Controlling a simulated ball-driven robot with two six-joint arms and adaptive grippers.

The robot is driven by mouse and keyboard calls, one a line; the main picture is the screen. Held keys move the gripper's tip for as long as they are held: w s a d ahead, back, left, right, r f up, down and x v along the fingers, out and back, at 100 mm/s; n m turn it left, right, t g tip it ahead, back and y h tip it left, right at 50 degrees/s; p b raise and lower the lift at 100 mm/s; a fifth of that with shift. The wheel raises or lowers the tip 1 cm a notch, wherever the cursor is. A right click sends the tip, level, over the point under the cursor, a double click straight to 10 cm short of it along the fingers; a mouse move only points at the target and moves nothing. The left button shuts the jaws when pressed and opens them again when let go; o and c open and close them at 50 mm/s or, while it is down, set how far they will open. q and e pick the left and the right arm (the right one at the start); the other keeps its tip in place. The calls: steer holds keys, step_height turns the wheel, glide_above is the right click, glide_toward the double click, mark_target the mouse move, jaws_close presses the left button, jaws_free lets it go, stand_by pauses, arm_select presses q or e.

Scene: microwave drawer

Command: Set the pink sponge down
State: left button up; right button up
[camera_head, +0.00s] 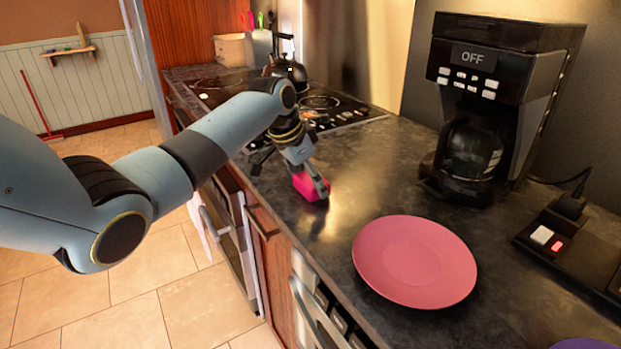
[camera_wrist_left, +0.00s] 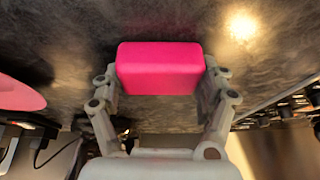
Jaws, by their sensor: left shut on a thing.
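The pink sponge (camera_head: 309,186) is a bright pink block over the dark countertop (camera_head: 330,240), between the stove and the pink plate. My left gripper (camera_head: 312,180) is shut on it. In the left wrist view the sponge (camera_wrist_left: 160,68) sits between both fingers of the gripper (camera_wrist_left: 160,85), with the countertop behind it. I cannot tell whether the sponge touches the counter or is slightly above it. My right gripper is not in view.
A pink plate (camera_head: 415,260) lies on the counter to the right. A coffee maker (camera_head: 490,110) stands behind it. The stove (camera_head: 335,110) with a kettle (camera_head: 288,75) is at the back. The counter's front edge is close to the sponge. Bare counter lies between sponge and plate.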

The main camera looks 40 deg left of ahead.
arm_select(q)
steer(key=o, duration=1.1)
steer(key=shift+f, duration=0.1)
steer(key=shift+c, duration=0.2)
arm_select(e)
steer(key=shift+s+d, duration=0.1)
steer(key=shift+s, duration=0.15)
arm_select(q)
steer(key=shift+s+r, duration=0.1)
steer(key=shift+r, duration=0.4)
steer(key=v, duration=1.1)
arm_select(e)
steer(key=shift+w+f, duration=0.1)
arm_select(q)
steer(key=shift+s, duration=0.1)
